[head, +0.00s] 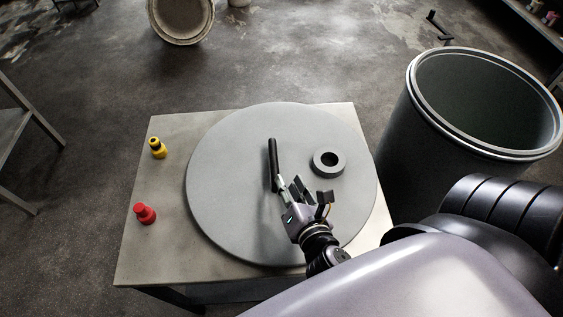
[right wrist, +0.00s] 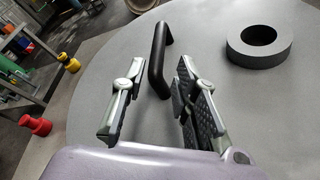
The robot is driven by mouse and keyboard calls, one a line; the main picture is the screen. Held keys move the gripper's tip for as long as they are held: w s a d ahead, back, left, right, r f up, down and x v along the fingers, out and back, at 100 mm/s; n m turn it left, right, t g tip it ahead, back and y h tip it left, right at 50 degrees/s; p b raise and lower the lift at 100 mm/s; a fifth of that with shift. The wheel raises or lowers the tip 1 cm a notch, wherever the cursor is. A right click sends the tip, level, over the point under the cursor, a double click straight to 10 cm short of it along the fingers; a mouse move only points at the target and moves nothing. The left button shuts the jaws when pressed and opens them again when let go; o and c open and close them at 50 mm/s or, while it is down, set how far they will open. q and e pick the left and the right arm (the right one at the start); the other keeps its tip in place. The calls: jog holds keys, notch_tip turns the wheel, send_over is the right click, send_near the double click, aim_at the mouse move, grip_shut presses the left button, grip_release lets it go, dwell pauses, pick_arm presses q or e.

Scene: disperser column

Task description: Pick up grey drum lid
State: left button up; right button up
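The grey drum lid (head: 225,185) is a large round disc lying flat on a small table. It also fills much of the right wrist view (right wrist: 240,110). A black bar handle (head: 273,158) stands up from its middle and also shows in the right wrist view (right wrist: 158,55). My right gripper (head: 303,190) is over the lid, close to the near end of the handle. In the right wrist view its fingers (right wrist: 158,78) are apart, with the handle showing in the gap just ahead of them. Nothing is visibly held. My left gripper is out of view.
A dark ring (head: 328,163) lies on the lid, right of the handle. A yellow bottle (head: 157,149) and a red bottle (head: 145,214) stand on the table (head: 150,258) at left. An open grey drum (head: 408,140) stands at right. Shelving (head: 12,130) is at far left.

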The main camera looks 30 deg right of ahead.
aim_at(276, 163)
jog(key=p+x, duration=0.1)
jog(key=x, duration=0.5)
jog(key=shift+w, duration=0.25)
jog(key=x, duration=0.2)
jog(key=p+x, duration=0.1)
jog(key=x, duration=0.2)
jog(key=shift+w+f, duration=0.25)
jog(key=shift+f, duration=0.1)
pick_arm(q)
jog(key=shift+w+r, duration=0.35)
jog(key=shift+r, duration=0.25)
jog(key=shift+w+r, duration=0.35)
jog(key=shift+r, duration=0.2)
pick_arm(e)
jog(key=shift+s+a, duration=0.1)
grip_shut()
jog(key=shift+r, duration=0.15)
